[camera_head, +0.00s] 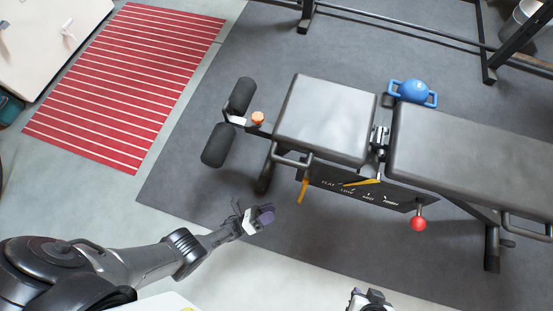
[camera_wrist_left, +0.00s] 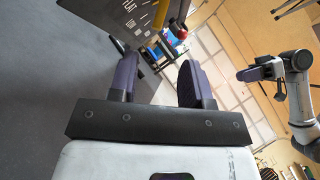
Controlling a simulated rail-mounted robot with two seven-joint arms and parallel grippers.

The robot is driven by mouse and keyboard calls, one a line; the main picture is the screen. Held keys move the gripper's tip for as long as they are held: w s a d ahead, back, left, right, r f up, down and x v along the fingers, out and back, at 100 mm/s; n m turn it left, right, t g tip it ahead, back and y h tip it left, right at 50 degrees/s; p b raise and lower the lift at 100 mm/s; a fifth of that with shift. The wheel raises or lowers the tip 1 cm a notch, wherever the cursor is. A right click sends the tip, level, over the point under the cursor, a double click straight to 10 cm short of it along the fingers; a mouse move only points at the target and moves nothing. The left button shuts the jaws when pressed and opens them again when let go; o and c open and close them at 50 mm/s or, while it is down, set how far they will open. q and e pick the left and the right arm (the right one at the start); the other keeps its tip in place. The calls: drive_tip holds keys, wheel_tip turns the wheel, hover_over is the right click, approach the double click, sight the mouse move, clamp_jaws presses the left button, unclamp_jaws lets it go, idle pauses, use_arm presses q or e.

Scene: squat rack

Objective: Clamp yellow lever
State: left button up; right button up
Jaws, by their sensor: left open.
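The yellow lever (camera_head: 303,190) hangs down from the near side of the grey weight bench, below the seat pad. In the left wrist view the yellow lever (camera_wrist_left: 160,13) shows at the top, beyond my fingers. My left gripper (camera_head: 262,215) is below and left of the lever in the head view, apart from it. In the left wrist view its two purple-padded fingers (camera_wrist_left: 160,78) are spread with nothing between them. My right gripper (camera_head: 370,299) is only partly in view at the bottom edge; its jaw state is unclear.
The bench seat (camera_head: 325,117) has a black label panel (camera_head: 350,187) with a yellow pointer (camera_head: 362,182). A red knob (camera_head: 418,223) hangs to the right. Black foam rollers (camera_head: 219,145) stand left; a blue kettlebell (camera_head: 413,91) is behind. The floor before the bench is clear.

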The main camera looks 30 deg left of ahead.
use_arm(q)
drive_tip(key=shift+s+a+f, duration=0.15)
drive_tip(key=shift+s+a, duration=0.15)
drive_tip(key=shift+d, duration=0.1)
